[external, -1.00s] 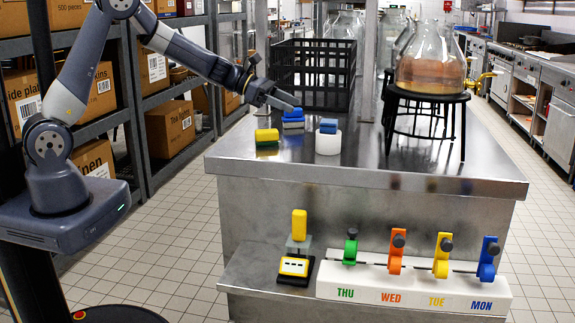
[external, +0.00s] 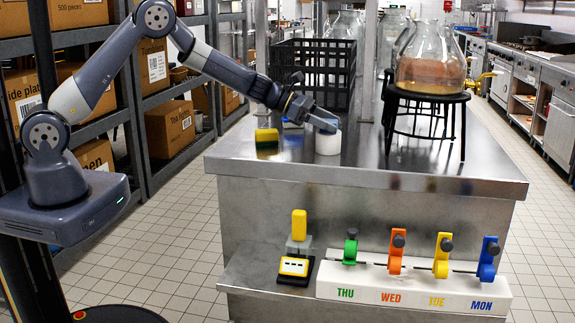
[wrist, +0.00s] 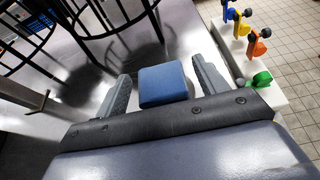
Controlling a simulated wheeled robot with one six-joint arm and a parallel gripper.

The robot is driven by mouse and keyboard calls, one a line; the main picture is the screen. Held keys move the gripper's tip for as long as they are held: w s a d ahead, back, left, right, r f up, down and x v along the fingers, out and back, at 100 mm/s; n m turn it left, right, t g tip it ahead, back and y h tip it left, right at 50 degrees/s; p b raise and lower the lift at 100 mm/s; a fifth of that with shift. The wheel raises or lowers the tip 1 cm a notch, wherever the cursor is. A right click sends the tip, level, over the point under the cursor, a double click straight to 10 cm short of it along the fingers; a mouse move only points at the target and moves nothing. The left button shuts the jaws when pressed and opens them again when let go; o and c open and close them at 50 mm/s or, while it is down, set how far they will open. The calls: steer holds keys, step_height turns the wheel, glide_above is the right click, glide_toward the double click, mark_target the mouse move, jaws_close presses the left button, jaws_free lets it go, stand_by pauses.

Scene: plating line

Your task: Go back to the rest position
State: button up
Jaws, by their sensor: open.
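In the wrist view the fingers of my gripper (wrist: 160,84) stand on both sides of a blue block (wrist: 164,82), with a gap visible on each side.
A black crate (external: 313,70) and a glass jar (external: 432,58) on a black stand (external: 428,98) are behind and right. A white rack (external: 412,292) with coloured clips and a small yellow-topped device (external: 297,245) sit on the lower shelf. Boxed shelving (external: 170,125) stands left.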

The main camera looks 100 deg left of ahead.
steer(key=shift+r, duration=0.7)
